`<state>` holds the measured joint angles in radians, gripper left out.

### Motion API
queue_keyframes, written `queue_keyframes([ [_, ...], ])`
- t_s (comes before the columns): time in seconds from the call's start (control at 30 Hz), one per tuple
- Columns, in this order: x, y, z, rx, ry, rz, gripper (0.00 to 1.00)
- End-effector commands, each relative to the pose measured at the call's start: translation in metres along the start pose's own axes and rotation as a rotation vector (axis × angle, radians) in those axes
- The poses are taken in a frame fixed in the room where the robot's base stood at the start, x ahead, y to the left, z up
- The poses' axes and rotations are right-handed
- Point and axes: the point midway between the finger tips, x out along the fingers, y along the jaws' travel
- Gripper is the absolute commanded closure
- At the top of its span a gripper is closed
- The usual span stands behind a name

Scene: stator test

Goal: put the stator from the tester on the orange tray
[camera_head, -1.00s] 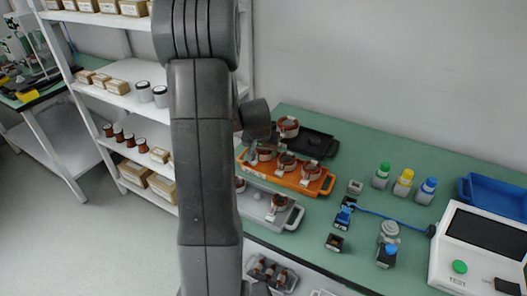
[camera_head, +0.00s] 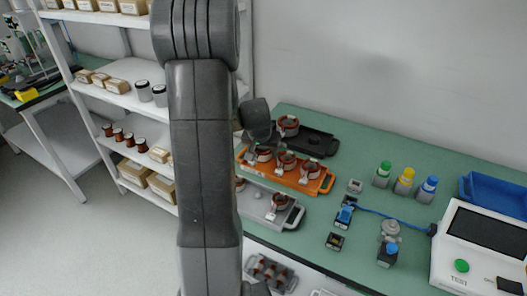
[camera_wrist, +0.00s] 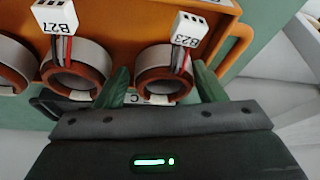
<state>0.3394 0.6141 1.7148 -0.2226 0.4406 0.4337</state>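The orange tray (camera_head: 302,180) lies on the green bench and holds three copper-and-grey stators in a row. In the wrist view the stator labelled B23 (camera_wrist: 165,92) sits on the orange tray (camera_wrist: 112,22) near its handle end, beside the stator labelled B27 (camera_wrist: 75,82). My gripper (camera_wrist: 163,72) is low at the tray. Its green fingers stand on either side of B23, with a narrow gap visible at the left finger, so it looks open around it. The tester with a dark screen (camera_head: 489,232) stands at the far right. I see no stator on it.
A black tray (camera_head: 318,145) with a stator lies behind the orange tray. A grey tray (camera_head: 257,205) with stators lies in front. Bottles with green, yellow and blue caps (camera_head: 405,181), a blue bin (camera_head: 497,196) and small fixtures (camera_head: 345,214) stand to the right.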

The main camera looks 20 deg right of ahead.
Motion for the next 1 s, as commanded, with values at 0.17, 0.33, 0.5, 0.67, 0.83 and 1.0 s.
queue_keyframes([
  [0.17,0.000,0.000,0.000,0.000,0.001,0.000,0.30],
  [0.33,0.000,0.000,0.000,0.000,0.000,0.000,0.30],
  [0.5,0.000,0.000,0.000,0.000,0.000,0.000,0.30],
  [0.67,-0.003,0.000,-0.001,0.000,0.000,0.000,0.30],
  [0.83,-0.011,0.000,-0.005,0.000,0.002,-0.001,0.30],
  [1.0,-0.019,0.000,-0.008,0.000,0.001,-0.001,0.30],
])
